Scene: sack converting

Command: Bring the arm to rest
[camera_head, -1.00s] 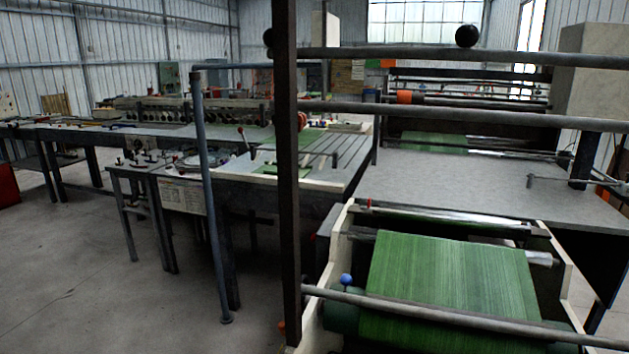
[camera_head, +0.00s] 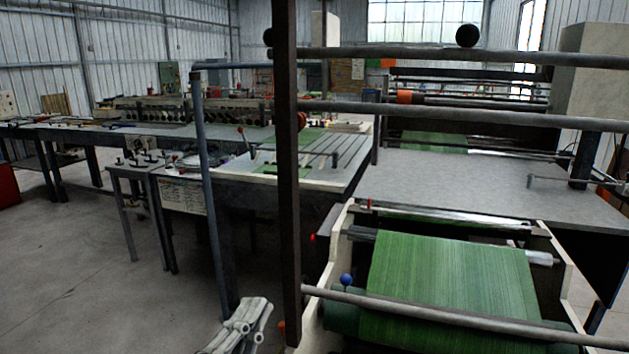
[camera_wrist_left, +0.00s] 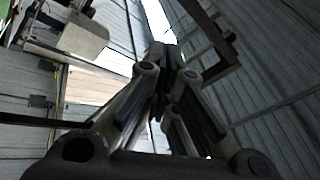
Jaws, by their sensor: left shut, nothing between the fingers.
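My left gripper (camera_head: 262,306) shows at the bottom of the head view, left of the dark upright post, above the grey floor. It points up and its fingers look close together. In the left wrist view the gripper (camera_wrist_left: 170,58) is shut, its fingertips meeting with nothing between them. Behind it in that view are the corrugated wall and the roof. My right gripper is in neither view.
A dark post (camera_head: 286,180) and grey rails (camera_head: 430,110) stand close in front. Right is a machine with a green web roll (camera_head: 450,280) and a blue-knobbed lever (camera_head: 346,280). A long work table (camera_head: 230,140) runs behind. Open floor (camera_head: 80,270) lies left.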

